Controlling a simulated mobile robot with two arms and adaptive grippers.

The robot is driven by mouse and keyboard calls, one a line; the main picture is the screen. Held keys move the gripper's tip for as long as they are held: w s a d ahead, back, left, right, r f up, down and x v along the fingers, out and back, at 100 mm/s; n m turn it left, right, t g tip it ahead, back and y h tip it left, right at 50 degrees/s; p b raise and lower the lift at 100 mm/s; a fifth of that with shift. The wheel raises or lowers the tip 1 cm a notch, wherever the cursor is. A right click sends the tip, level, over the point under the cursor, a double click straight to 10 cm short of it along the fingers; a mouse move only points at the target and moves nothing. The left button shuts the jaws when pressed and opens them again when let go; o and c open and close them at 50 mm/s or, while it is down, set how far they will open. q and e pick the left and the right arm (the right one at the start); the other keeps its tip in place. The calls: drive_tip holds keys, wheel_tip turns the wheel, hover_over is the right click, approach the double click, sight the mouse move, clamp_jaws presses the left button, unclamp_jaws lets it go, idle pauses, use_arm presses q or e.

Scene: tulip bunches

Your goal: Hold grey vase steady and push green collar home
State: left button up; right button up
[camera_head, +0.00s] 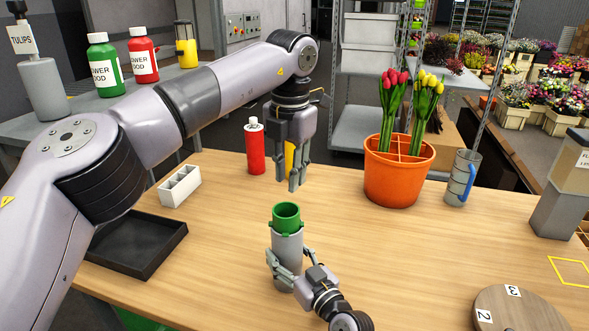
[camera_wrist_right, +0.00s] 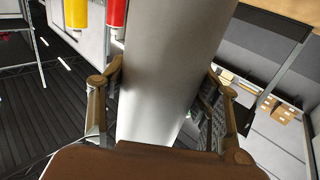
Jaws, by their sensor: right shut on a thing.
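The grey vase (camera_head: 288,246) stands upright on the wooden table. The green collar (camera_head: 286,217) sits in its mouth, with its open upper part standing above the vase rim. My right gripper (camera_head: 289,268) is shut around the vase's body from the front. In the right wrist view the vase (camera_wrist_right: 167,75) fills the space between the fingers. My left gripper (camera_head: 297,186) points down above and slightly beyond the collar, apart from it. Its fingertips look near each other, but the angle does not show clearly whether it is shut.
A red bottle (camera_head: 255,148) and a yellow thing partly hidden by my left gripper stand behind. An orange pot (camera_head: 391,185) with tulips and a grey-blue mug (camera_head: 461,178) stand right. A white divided holder (camera_head: 180,187) and black tray (camera_head: 123,262) are left. A numbered round board (camera_head: 520,308) lies front right.

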sight(294, 206)
use_arm(q)
drive_tip(key=m, duration=0.5)
drive_tip(key=shift+s, duration=0.15)
drive_tip(key=shift+c, duration=1.2)
drive_tip(key=m, duration=0.4)
drive_tip(key=shift+s+d+m+t, duration=0.1)
drive_tip(key=shift+m+t, duration=0.3)
clamp_jaws()
drive_tip(key=shift+s+d+f+m+t+h, duration=0.15)
drive_tip(key=shift+s+f+m+t+h, duration=0.45)
drive_tip(key=shift+m, duration=3.2)
drive_tip(key=shift+s+d+f+m+t+y, duration=0.2)
drive_tip(key=shift+f+m, duration=0.8)
drive_tip(key=shift+m, duration=2.8)
drive_tip(key=shift+s+d+f+m+t+h, duration=0.2)
drive_tip(key=shift+f+m+t+h, duration=0.45)
drive_tip(key=shift+m, duration=3.15)
drive_tip(key=shift+a+f+y, duration=0.2)
drive_tip(key=shift+f+y, duration=0.05)
drive_tip(key=shift+f, duration=0.7)
